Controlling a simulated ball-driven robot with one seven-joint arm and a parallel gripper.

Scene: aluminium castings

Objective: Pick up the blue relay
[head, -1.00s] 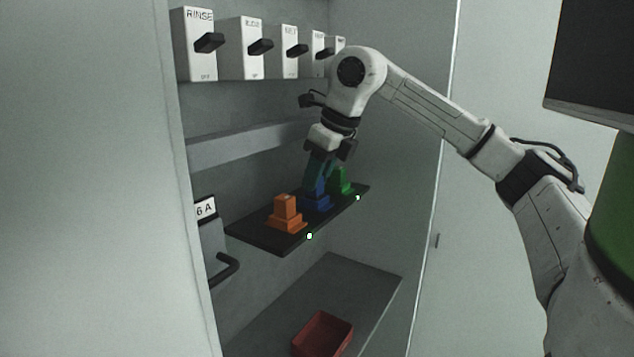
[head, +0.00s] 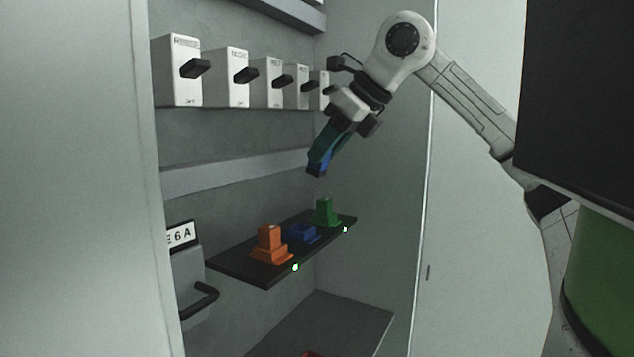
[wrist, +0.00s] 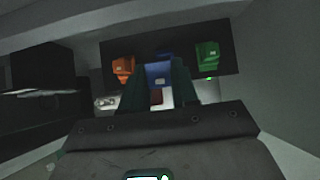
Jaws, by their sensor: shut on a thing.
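My gripper (head: 320,160) is shut on the blue relay (head: 317,168) and holds it in the air, tilted, above the dark shelf. The relay's lower end shows below the fingers in the head view. In the wrist view the blue relay (wrist: 157,75) sits between the two fingers. A blue base (head: 302,233) stays on the shelf between the orange relay and the green relay, apart from the held relay.
The dark shelf (head: 232,266) carries an orange relay (head: 269,244) and a green relay (head: 325,212). Several white switch boxes (head: 228,76) with black handles line the wall above. A cabinet side wall (head: 375,180) stands to the right.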

